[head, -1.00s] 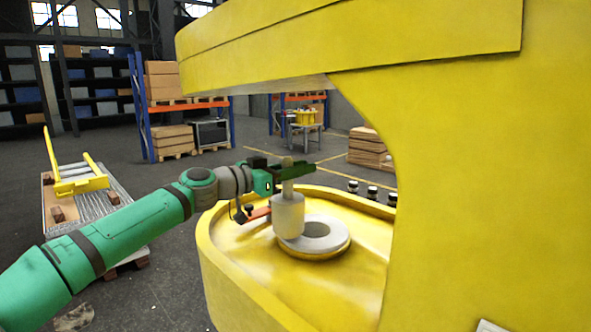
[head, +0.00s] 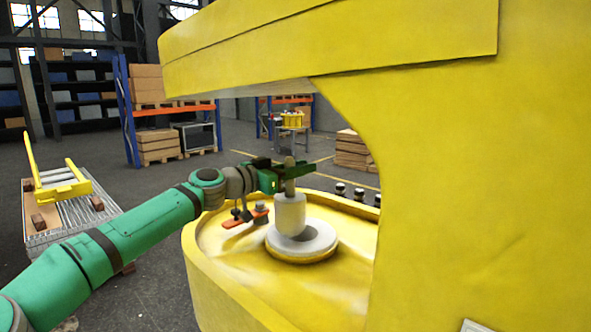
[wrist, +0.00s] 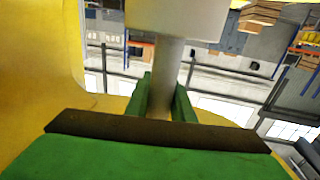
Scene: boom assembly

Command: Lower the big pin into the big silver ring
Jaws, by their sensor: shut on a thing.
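The big pin (head: 290,214) is a pale grey cylinder with a thinner stem on top. It hangs upright from my gripper (head: 288,172), which is shut on the stem. In the wrist view the stem (wrist: 167,75) stands between the two green fingers (wrist: 165,98). The big silver ring (head: 318,246) lies flat on the yellow boom part's floor. In the head view the pin's lower end overlaps the ring's left and back side and partly covers its dark hole. I cannot tell whether the pin touches the ring or is still above it.
A raised yellow rim (head: 196,262) surrounds the ring. A large yellow wall (head: 450,180) rises on the right and overhangs above. An orange piece (head: 246,219) lies left of the pin. Several small dark-and-white pieces (head: 358,193) stand on the back rim.

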